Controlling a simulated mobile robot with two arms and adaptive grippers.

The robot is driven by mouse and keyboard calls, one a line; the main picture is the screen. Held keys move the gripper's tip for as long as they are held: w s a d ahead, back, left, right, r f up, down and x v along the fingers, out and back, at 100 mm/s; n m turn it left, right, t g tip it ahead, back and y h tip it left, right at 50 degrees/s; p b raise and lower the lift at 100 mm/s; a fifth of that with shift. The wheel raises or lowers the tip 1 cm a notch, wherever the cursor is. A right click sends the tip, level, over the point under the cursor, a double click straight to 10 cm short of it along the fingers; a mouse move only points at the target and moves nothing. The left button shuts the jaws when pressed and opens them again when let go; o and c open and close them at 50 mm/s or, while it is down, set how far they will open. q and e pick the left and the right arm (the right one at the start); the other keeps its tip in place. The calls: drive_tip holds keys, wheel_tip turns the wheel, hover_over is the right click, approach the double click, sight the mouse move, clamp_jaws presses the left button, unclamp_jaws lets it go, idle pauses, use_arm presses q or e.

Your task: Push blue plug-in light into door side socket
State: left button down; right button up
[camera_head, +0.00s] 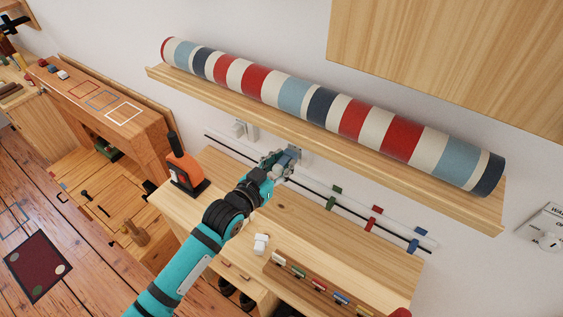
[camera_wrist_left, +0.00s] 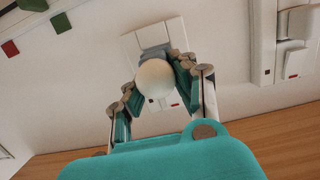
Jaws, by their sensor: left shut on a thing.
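My left gripper (camera_head: 282,162) is at the wall below the long shelf, in the middle of the head view. In the left wrist view its two fingers (camera_wrist_left: 157,78) are shut on the blue plug-in light, which has a round white globe (camera_wrist_left: 155,78) and a grey-blue body (camera_wrist_left: 157,53). The light is in front of a white wall socket plate (camera_wrist_left: 131,45) with a small red mark. The globe and fingers hide the contact, so I cannot tell whether the plug is in the socket. My right gripper is in neither view.
Another white wall fitting (camera_wrist_left: 295,50) is to the right in the wrist view. A shelf (camera_head: 340,143) with a striped roll (camera_head: 330,110) overhangs the gripper. Below are a wooden desk (camera_head: 330,238), an orange-and-black object (camera_head: 183,165) and a small white item (camera_head: 261,243).

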use_arm(q)
drive_tip(key=shift+r+b+x, duration=0.2)
drive_tip(key=shift+b+x, duration=0.3)
drive_tip(key=shift+x, duration=0.8)
drive_tip(key=c, duration=1)
unclamp_jaws()
drive_tip(key=shift+w, duration=0.1)
drive_tip(key=shift+s+a, duration=0.2)
drive_tip(key=shift+s, duration=0.2)
drive_tip(key=v, duration=1.1)
